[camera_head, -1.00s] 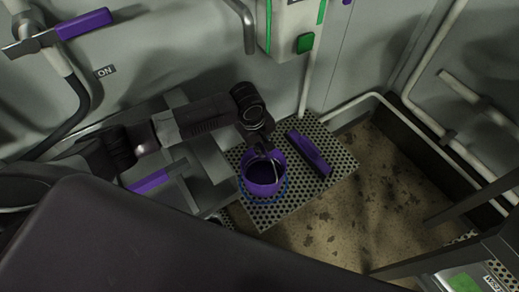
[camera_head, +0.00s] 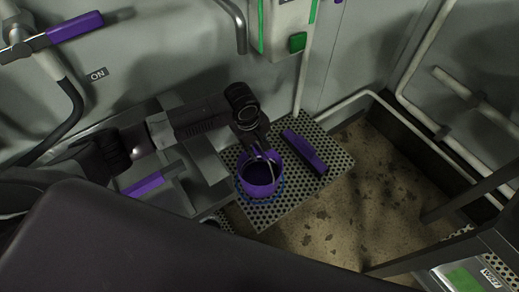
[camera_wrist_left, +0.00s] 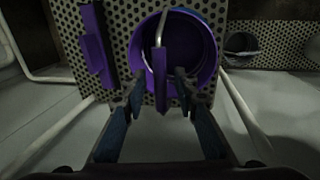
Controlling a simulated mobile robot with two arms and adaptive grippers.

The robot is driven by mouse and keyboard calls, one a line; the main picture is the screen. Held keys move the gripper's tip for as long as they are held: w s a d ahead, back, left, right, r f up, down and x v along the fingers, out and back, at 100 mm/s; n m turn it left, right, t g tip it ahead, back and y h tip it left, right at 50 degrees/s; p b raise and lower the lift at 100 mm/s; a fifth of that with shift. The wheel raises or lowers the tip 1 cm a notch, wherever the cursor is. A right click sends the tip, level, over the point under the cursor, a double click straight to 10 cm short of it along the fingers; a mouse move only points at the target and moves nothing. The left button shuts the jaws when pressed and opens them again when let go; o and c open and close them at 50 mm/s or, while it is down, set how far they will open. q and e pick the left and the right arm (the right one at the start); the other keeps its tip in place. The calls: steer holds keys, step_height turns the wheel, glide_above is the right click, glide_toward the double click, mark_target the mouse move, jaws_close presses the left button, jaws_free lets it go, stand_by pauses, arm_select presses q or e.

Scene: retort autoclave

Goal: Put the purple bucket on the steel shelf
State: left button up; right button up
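The purple bucket (camera_head: 259,178) stands upright on a perforated steel plate (camera_head: 285,205), with a blue ring around its base. In the left wrist view, the bucket (camera_wrist_left: 203,50) has a bent metal bail with a purple grip (camera_wrist_left: 161,82). My left gripper (camera_head: 263,152) is over the bucket's far rim. In the wrist view, the fingers of my left gripper (camera_wrist_left: 160,88) are spread apart, one on each side of the purple grip, with gaps showing. My right gripper is not in view.
A separate purple bar (camera_head: 305,151) lies on the plate beside the bucket. A metal basin with a purple-handled lever (camera_head: 144,184) is left of it. A white pipe (camera_head: 345,104) runs along the wall. A dark frame (camera_head: 450,250) stands at lower right. Stained floor lies between.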

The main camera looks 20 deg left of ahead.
arm_select(q)
step_height(320, 180, up, 12)
steer(key=s+a, duration=0.1)
steer(key=shift+s+a+f, duration=0.2)
steer(key=shift+s, duration=0.2)
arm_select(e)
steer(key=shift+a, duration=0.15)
